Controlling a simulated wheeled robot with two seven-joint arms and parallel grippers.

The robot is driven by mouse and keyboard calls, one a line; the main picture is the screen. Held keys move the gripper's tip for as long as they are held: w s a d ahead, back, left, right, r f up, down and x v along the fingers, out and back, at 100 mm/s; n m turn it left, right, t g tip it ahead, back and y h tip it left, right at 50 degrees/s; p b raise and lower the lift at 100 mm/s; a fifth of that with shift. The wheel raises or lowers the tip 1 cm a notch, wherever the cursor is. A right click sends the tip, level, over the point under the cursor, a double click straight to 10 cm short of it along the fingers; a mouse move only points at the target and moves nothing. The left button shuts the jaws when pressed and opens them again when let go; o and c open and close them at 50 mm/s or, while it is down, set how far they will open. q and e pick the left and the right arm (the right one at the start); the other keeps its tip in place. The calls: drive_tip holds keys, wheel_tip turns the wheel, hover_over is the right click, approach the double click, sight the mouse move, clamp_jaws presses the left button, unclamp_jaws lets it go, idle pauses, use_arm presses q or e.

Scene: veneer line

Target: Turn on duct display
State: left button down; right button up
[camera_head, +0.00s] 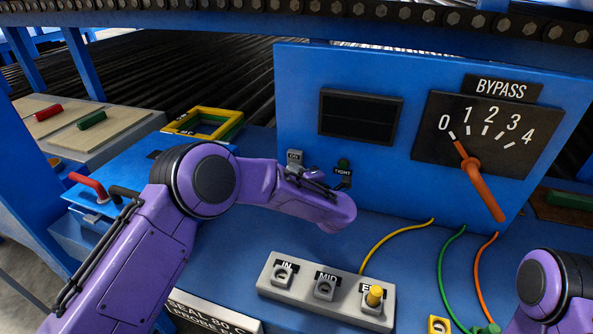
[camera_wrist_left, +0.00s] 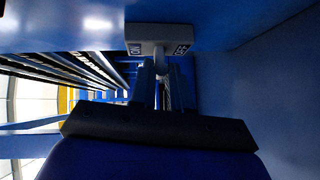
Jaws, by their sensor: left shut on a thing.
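The duct display (camera_head: 360,117) is a dark, blank screen on the upright blue panel. Below and left of it is a small grey switch (camera_head: 295,156) with an ON label. In the left wrist view the switch plate (camera_wrist_left: 142,33) carries a label on each side, and a grey lever sticks out from it. My left gripper (camera_head: 302,172) reaches the panel at this switch, and its fingers (camera_wrist_left: 161,78) are shut on the lever. The finger contact is partly hidden in the head view. My right gripper is out of view; only part of my right arm shows at the lower right.
A BYPASS dial (camera_head: 487,133) with an orange pointer (camera_head: 480,180) is farther right. A grey IN/MID socket block (camera_head: 323,290), with a yellow plug, and loose cables lie on the bench below.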

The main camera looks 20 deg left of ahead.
use_arm(q)
drive_tip(key=r+m+g+p, duration=0.1)
drive_tip(key=m+g+h+p, duration=0.1)
drive_tip(key=g+p, duration=0.1)
drive_tip(key=shift+w+r, duration=0.2)
drive_tip(key=shift+r, duration=0.15)
drive_tip(key=shift+p, duration=0.3)
drive_tip(key=c, duration=1.1)
unclamp_jaws()
